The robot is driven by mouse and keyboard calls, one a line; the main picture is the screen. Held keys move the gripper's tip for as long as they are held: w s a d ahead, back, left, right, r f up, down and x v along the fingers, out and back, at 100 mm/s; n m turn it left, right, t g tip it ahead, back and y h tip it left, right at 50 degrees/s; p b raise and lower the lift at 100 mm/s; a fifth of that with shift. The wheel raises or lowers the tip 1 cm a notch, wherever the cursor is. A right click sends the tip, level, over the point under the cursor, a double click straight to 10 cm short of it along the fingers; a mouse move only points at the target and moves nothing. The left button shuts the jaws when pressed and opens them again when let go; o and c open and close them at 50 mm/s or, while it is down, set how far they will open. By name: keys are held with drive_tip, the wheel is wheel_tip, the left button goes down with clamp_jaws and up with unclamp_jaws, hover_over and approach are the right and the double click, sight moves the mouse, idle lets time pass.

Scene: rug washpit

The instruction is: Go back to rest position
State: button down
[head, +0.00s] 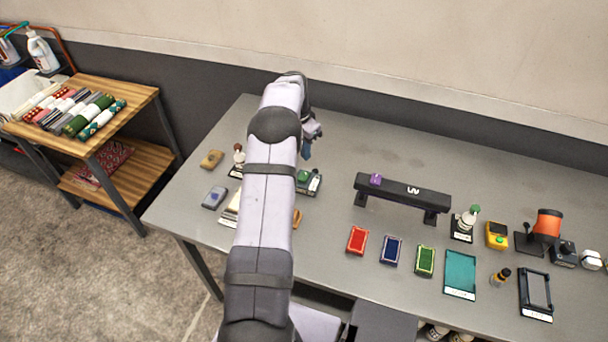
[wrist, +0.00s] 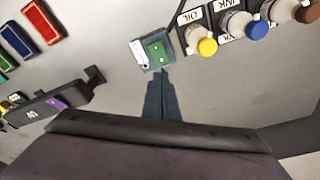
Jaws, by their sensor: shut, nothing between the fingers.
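My gripper (head: 307,150) is at the end of my arm, which reaches over the left part of the grey table (head: 355,125). In the wrist view my gripper (wrist: 161,76) has its dark fingers together, with nothing between them. The fingertips point at a small grey device with a green top (wrist: 157,51), which also shows in the head view (head: 304,178). I cannot tell how much of a gap lies between them. My arm hides part of the table's left side.
A black raised bar (head: 402,190) with a purple item (head: 376,179) stands mid-table. Red (head: 357,240), blue (head: 392,250) and green (head: 425,260) pads lie in front. An orange-drum device (head: 546,225) is at right. A wooden shelf (head: 140,92) with rolled textiles stands left. The table's back is clear.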

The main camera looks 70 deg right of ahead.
idle(0.3)
drive_tip(key=w+a+r+n, duration=0.4)
drive_tip(key=w+a+n, duration=0.2)
drive_tip(key=w+a, duration=0.7)
drive_tip(key=w+a+r+n+t, duration=0.1)
drive_tip(key=w+a+n, duration=0.25)
drive_tip(key=a, duration=0.35)
drive_tip(key=w+a+r+n, duration=0.2)
drive_tip(key=w+a, duration=0.2)
drive_tip(key=a, duration=0.4)
drive_tip(key=s+a+n+y, duration=0.1)
drive_tip(key=a+n, duration=0.5)
drive_tip(key=a, duration=1)
drive_tip(key=s+a+f+n, duration=0.1)
drive_tip(key=s+a+n, duration=0.5)
drive_tip(key=s+a, duration=0.5)
drive_tip(key=shift+a+f+n+y, duration=0.15)
drive_tip(key=shift+a+n+y, duration=0.2)
drive_tip(key=shift+a, duration=0.85)
